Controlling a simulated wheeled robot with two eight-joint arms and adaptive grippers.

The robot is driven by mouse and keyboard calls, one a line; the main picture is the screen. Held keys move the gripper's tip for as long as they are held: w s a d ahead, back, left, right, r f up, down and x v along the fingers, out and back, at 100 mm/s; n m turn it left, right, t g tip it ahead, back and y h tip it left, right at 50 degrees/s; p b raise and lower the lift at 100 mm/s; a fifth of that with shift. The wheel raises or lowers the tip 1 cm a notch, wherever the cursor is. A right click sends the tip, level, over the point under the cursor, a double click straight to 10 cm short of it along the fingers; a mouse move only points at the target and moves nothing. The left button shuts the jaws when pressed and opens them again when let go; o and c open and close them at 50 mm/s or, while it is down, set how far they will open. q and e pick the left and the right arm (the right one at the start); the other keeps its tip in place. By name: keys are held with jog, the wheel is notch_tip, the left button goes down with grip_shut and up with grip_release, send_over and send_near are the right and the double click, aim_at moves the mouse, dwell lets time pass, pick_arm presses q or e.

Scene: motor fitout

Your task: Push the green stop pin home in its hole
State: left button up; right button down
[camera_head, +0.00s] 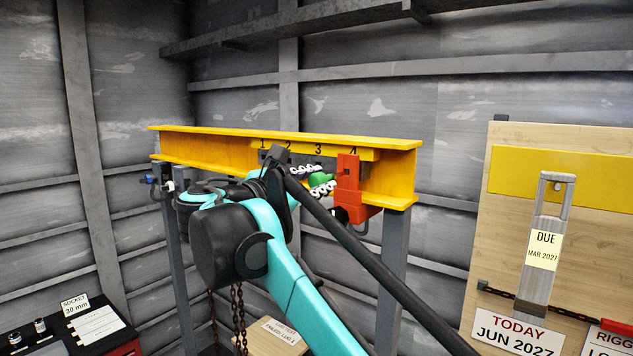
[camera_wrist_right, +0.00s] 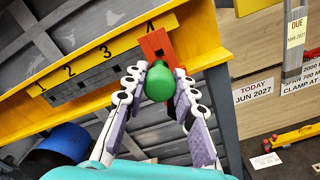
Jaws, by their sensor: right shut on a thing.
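The green stop pin (camera_head: 320,180) has a rounded green head that shows large in the right wrist view (camera_wrist_right: 160,82). My right gripper (camera_wrist_right: 160,84) has its two white-and-black fingers closed on either side of this head. In the head view my right gripper (camera_head: 316,181) is beside the red block (camera_head: 348,185) at the beam's right end. The red block (camera_wrist_right: 156,44) is just behind the pin, near the mark 4. The pin's shank and its hole are hidden behind the head, so how deep it sits cannot be told. My left gripper is not in view.
The yellow beam (camera_head: 400,158) carries marks 1 to 4 and stands on grey posts. A dark blue cylinder (camera_wrist_right: 62,143) is below its left part. A wooden board (camera_head: 480,260) with labels stands right. A labelled socket tray (camera_head: 65,335) is at lower left.

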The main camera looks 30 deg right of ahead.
aim_at(330, 177)
jog(key=shift+p+x, duration=0.75)
jog(key=shift+x, duration=2.25)
jog(key=c, duration=1.1)
grip_release()
jog(key=shift+c, duration=0.2)
jog(key=shift+a, duration=0.15)
jog(key=v, duration=1.1)
jog(key=shift+s+a, duration=0.2)
jog(key=shift+a, duration=0.15)
jog(key=shift+f, duration=0.15)
